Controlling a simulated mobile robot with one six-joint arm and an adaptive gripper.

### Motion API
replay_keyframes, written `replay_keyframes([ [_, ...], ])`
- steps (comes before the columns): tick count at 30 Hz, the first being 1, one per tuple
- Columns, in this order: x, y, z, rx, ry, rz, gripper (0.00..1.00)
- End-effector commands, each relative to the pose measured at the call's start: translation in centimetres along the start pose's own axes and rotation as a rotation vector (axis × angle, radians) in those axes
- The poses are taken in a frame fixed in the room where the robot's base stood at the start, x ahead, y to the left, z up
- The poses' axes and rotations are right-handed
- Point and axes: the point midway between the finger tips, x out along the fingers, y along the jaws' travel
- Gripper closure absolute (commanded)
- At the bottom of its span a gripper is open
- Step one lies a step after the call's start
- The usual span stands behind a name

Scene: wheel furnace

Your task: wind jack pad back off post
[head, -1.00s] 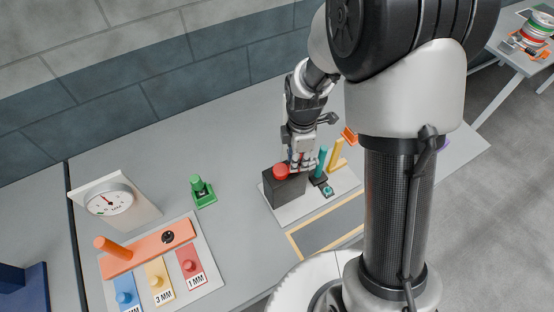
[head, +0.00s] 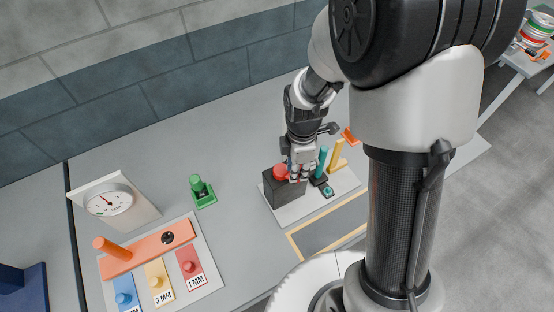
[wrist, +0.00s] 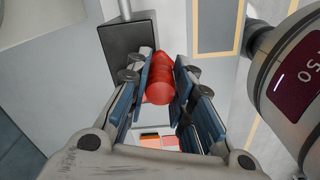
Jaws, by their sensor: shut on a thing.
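A dark block (head: 283,192) stands on a light plate on the bench in the head view, with a red knob (head: 281,171) at its top. My gripper (head: 298,174) is at the right of the knob. In the wrist view a lobed red knob (wrist: 160,84) sits between my blue-padded fingers (wrist: 161,92), which are shut on it. A dark square part (wrist: 127,42) with a grey rod lies beyond the left finger. A teal post (head: 321,161) stands just right of my gripper. I cannot tell which parts are the jack pad and its post, or whether they touch.
A yellow post (head: 337,156) and an orange piece (head: 350,137) stand close on the right. A green stand (head: 203,191), a dial gauge (head: 108,201) and a panel with an orange bar (head: 150,250) are to the left. The bench between green stand and block is clear.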

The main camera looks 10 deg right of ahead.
Motion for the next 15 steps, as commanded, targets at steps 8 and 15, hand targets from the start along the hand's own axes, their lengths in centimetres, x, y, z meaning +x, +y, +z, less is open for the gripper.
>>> replay_keyframes([
  [8, 0.0, -1.3, -1.8, -0.002, 0.001, 0.001, 1.0],
  [15, -0.1, -1.6, -2.2, 0.0, 0.001, 0.004, 1.0],
])
